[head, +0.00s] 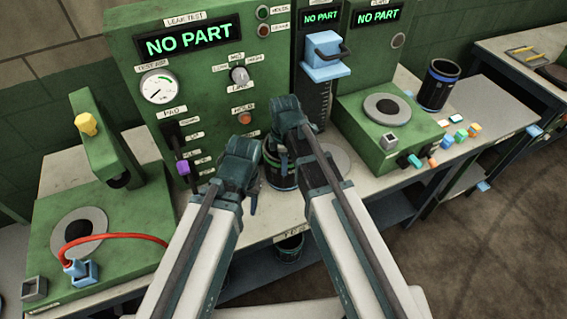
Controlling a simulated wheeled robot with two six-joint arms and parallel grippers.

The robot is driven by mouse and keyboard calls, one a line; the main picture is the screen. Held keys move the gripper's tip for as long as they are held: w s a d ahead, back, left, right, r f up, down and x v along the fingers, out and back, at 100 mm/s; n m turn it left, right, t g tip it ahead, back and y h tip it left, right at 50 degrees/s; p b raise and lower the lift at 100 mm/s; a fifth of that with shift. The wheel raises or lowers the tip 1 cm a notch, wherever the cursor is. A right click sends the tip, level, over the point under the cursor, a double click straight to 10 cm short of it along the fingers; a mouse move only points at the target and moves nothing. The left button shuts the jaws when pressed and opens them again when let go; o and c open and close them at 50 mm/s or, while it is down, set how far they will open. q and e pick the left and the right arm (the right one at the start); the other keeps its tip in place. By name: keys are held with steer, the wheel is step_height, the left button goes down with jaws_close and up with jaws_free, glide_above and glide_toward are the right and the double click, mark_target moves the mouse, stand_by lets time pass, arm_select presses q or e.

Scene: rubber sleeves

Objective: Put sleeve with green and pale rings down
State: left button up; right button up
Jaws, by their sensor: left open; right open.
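A dark sleeve with a green band and paler edging (279,172) stands upright on the bench, between and just behind my two grippers. My arms partly hide it, so I cannot make out all of its rings. My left gripper (242,165) is open at its left side. My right gripper (289,117) is open above and beside its upper right. Whether either gripper touches the sleeve is unclear. Another dark sleeve with greenish rings (290,249) shows below the bench's front edge.
The leak test panel (190,60) reads NO PART, as do two displays to its right. A green fixture (80,230) with a red hose stands left. A green station (388,130) stands right, with a blue-ringed black sleeve (438,88) beyond it.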

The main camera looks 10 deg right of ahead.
step_height(320, 180, up, 12)
steer(key=p, duration=1.2)
steer(key=shift+r, duration=0.15)
steer(key=shift+s, duration=0.1)
